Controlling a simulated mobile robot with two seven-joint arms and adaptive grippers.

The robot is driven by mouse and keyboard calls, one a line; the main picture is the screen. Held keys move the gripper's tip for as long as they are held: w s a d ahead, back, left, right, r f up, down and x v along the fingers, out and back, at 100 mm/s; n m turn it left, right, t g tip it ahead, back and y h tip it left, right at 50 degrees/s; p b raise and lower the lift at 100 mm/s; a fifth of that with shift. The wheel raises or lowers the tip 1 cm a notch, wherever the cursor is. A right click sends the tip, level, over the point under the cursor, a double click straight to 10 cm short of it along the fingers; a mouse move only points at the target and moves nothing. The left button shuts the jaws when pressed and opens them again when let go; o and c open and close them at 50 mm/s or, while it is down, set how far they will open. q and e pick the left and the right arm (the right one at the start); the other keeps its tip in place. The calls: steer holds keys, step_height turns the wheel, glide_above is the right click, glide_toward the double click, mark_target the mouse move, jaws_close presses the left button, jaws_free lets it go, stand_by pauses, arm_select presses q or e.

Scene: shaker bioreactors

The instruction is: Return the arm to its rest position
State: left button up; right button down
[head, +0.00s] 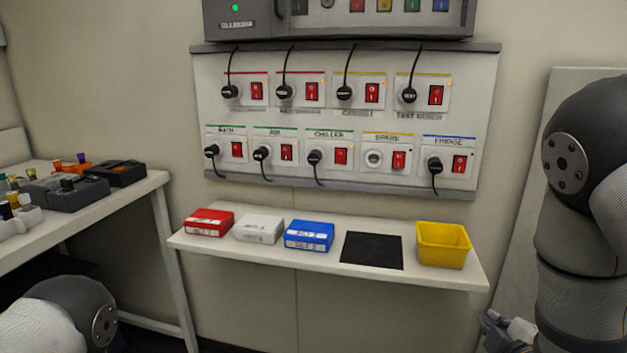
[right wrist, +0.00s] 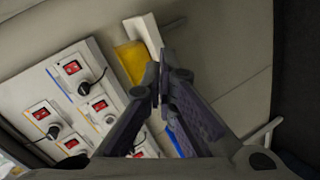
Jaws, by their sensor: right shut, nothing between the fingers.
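My right gripper (right wrist: 162,75) is shut and empty in the right wrist view, its two dark fingers meeting at the tips. In the head view, part of it (head: 494,323) shows low at the right, below the shelf's right end and beside my large right arm links. It appears apart from everything around it. Only a rounded link of my left arm shows at the lower left of the head view; the left gripper is out of view.
A wall shelf (head: 330,265) holds a red box (head: 209,223), a white box (head: 259,229), a blue box (head: 309,236), a black mat (head: 371,250) and a yellow bin (head: 442,245). Above is a socket panel (head: 300,117) with red switches and plugs. A bench (head: 90,217) stands left.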

steer(key=s+a+f+m+g+y, duration=0.25)
steer(key=s+f+m+g, duration=0.45)
steer(key=s+f, duration=1.05)
steer(key=s+a+f+m+g, duration=0.1)
steer(key=s+a+g, duration=0.1)
steer(key=s, duration=0.5)
steer(key=s+a+f+m+g, duration=0.1)
steer(key=s+f+m+g, duration=0.1)
steer(key=s, duration=0.6)
steer(key=s+a+f+m+g+y, duration=0.1)
steer(key=s+g, duration=0.3)
steer(key=s, duration=0.4)
steer(key=shift+s+a+f+g, duration=0.15)
steer(key=shift+a+f+g, duration=0.25)
steer(key=shift+a, duration=0.4)
